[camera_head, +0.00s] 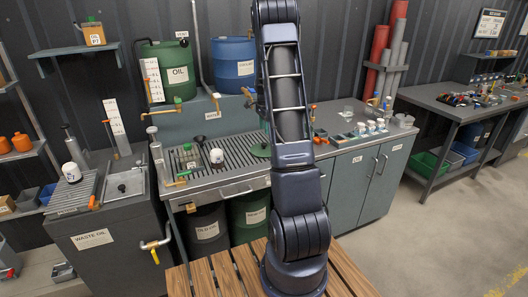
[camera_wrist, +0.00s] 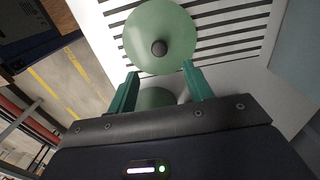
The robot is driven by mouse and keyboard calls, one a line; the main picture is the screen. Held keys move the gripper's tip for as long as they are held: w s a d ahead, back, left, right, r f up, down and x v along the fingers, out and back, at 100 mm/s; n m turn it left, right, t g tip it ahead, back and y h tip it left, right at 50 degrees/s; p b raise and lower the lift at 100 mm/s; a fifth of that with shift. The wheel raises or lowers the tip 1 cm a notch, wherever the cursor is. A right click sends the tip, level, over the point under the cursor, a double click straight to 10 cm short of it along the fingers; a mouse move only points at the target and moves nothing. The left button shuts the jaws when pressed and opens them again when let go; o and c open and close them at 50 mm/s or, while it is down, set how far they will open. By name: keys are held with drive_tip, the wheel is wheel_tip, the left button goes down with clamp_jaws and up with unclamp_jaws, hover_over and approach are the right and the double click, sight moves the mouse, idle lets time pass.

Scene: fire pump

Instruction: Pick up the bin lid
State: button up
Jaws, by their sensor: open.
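The bin lid appears to be the round pale green disc (camera_wrist: 160,38) with a dark round knob (camera_wrist: 159,47) at its middle, in the upper middle of the wrist view. It lies over a slotted grate. In the head view, part of a green disc (camera_head: 261,150) shows at the grate's right end, partly hidden by my arm. My gripper (camera_wrist: 160,70) is open and empty, its two teal fingers apart at the lid's near edge, with the knob beyond the fingertips. A second green rounded shape (camera_wrist: 157,97) shows between the fingers, partly hidden. My gripper is not seen in the head view.
Small bottles and cups (camera_head: 372,127) stand on the cabinet to the right. Large oil (camera_head: 168,70) and blue (camera_head: 234,65) drums stand behind.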

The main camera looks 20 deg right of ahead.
sight(264, 148)
wheel_tip(264, 148, down, 9)
drive_tip(key=shift+r, duration=0.1)
clamp_jaws()
idle(0.6)
